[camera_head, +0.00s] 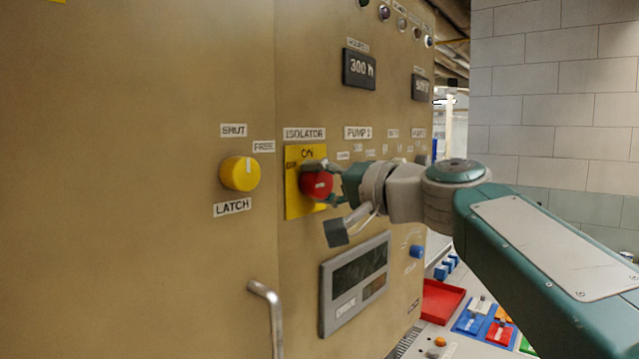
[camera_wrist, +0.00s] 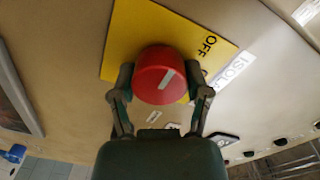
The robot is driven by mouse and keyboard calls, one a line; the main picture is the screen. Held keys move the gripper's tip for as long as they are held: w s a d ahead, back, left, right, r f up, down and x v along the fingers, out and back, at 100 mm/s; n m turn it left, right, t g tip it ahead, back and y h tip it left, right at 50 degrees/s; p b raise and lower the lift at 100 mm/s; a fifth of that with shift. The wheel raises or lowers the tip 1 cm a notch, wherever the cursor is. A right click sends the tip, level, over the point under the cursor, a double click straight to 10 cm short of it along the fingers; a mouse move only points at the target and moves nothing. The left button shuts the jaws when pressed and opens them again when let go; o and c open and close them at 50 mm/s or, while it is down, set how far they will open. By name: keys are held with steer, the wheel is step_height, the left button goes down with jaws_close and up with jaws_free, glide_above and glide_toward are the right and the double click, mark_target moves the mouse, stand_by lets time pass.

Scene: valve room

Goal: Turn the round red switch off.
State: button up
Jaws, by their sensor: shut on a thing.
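The round red switch (camera_head: 318,182) sits on a yellow plate (camera_head: 292,200) under the label ISOLATOR. The plate shows ON above the switch and a smaller, blurred word at its left. My gripper (camera_head: 325,190) reaches in from the right. Its two fingers (camera_wrist: 160,92) are shut on the switch, one on each side. The near finger and part of the plate's lettering are partly hidden.
A yellow knob (camera_head: 239,174) marked SHUT, FREE and LATCH is to the left. A metal handle (camera_head: 268,300) sticks out below. A grey framed display panel (camera_head: 355,283) is under my gripper. A red tray (camera_head: 440,300) and coloured blocks lie at lower right.

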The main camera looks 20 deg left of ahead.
steer(key=shift+a+f, duration=0.15)
steer(key=shift+f, duration=0.25)
steer(key=o, duration=1.1)
steer(key=shift+o, duration=0.2)
steer(key=shift+a+r, duration=0.1)
steer(key=shift+r, duration=0.1)
steer(key=shift+s+d, duration=0.15)
steer(key=shift+d, duration=0.45)
steer(key=v, duration=1)
steer(key=shift+d, duration=0.4)
steer(key=shift+s, duration=0.1)
